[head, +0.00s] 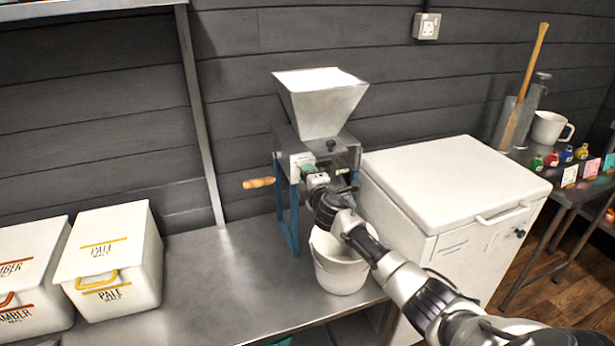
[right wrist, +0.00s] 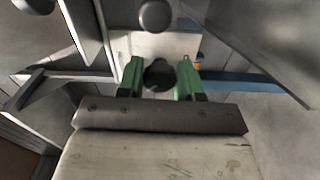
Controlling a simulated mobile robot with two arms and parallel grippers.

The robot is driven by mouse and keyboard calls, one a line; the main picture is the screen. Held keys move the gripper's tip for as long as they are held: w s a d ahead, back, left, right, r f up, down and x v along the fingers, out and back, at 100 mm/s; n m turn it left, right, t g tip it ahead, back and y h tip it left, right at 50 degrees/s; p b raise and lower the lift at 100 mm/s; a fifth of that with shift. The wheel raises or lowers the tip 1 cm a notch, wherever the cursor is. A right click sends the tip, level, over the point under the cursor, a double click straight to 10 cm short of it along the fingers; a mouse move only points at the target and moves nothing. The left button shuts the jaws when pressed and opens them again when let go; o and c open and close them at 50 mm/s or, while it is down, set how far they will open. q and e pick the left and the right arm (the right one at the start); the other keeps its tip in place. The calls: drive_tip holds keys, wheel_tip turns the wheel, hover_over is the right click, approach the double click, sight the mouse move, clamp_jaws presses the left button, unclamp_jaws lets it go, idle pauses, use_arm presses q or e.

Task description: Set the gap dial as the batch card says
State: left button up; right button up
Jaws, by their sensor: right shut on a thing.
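The grain mill (head: 315,150) stands on the steel bench, with a pale hopper on top and blue legs. My right gripper (head: 309,169) is at the front of the mill body. In the right wrist view, my right gripper (right wrist: 160,82) has its green fingers either side of a dark round knob (right wrist: 158,74), which looks like the gap dial, and is shut on it. The dial's marks and pointer cannot be read. A second black knob (head: 331,146) sits higher on the mill. I see no readable batch card. My left gripper is not in view.
A wooden crank handle (head: 258,183) sticks out left of the mill. A white bucket (head: 340,262) stands below my right arm. A white chest (head: 455,190) is close on the right. Pale (head: 108,262) and amber (head: 30,270) malt bins stand left; bench between is clear.

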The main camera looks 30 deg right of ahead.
drive_tip(key=shift+f+n, duration=0.1)
drive_tip(key=shift+n, duration=0.3)
drive_tip(key=o, duration=0.9)
drive_tip(key=shift+s, duration=0.1)
drive_tip(key=v, duration=1)
drive_tip(key=shift+s+a+p, duration=0.2)
drive_tip(key=shift+s+p, duration=0.05)
drive_tip(key=shift+p, duration=0.1)
